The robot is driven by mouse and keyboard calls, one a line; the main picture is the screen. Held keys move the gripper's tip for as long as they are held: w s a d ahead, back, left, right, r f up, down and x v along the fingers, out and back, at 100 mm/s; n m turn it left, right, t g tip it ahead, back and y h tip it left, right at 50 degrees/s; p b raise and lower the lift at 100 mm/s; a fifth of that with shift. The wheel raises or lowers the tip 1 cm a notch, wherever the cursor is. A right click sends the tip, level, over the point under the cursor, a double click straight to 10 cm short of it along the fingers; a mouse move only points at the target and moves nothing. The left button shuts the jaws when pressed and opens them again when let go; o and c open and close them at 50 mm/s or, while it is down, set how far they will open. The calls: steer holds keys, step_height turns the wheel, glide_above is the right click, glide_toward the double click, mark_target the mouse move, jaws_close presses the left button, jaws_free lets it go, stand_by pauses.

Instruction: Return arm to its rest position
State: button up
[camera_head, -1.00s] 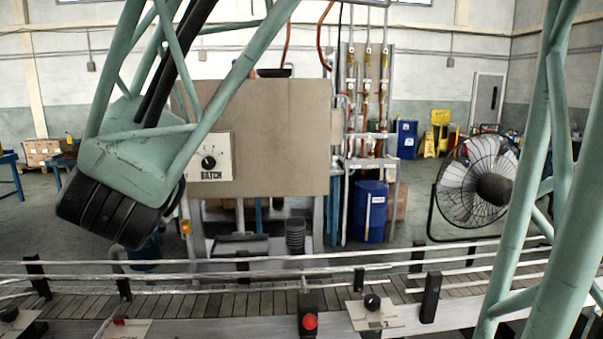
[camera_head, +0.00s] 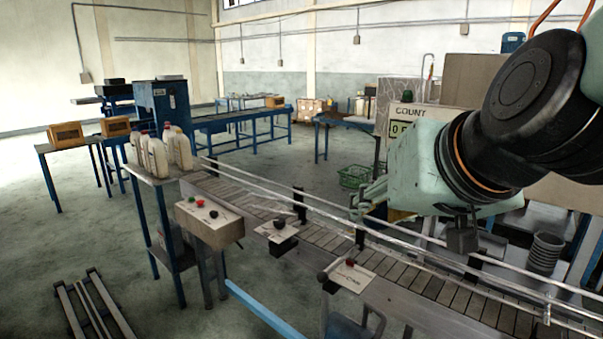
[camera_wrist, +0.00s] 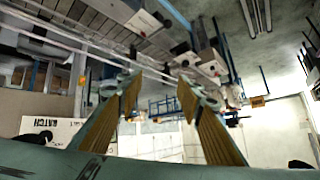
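My gripper (camera_wrist: 158,88) shows in the wrist view with its two fingers well apart and nothing between them. In the head view, my dark wrist and pale green arm reach in from the right. The gripper (camera_head: 368,198) there points left, above the far side of the conveyor (camera_head: 340,233). The small counter panel (camera_head: 412,118) behind the wrist is partly covered by my arm.
White jugs (camera_head: 156,152) stand on a blue stand at the conveyor's left end. Control boxes (camera_head: 208,218) line its near side. A green basket (camera_head: 355,177) lies on the floor beyond the rails. Blue tables (camera_head: 240,122) stand farther back. Open floor lies at left.

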steer(key=s+d+f+g, duration=0.2)
steer(key=s, duration=0.6)
steer(key=s+d+f+g+h, duration=0.1)
steer(key=s+d+f+g, duration=0.1)
steer(key=s, duration=0.6)
steer(key=s+d+f+g+h, duration=0.1)
steer(key=s+d+f+g, duration=0.1)
steer(key=s, duration=0.5)
steer(key=shift+s+d+f, duration=0.4)
steer(key=shift+d+f, duration=0.15)
steer(key=shift+d, duration=0.35)
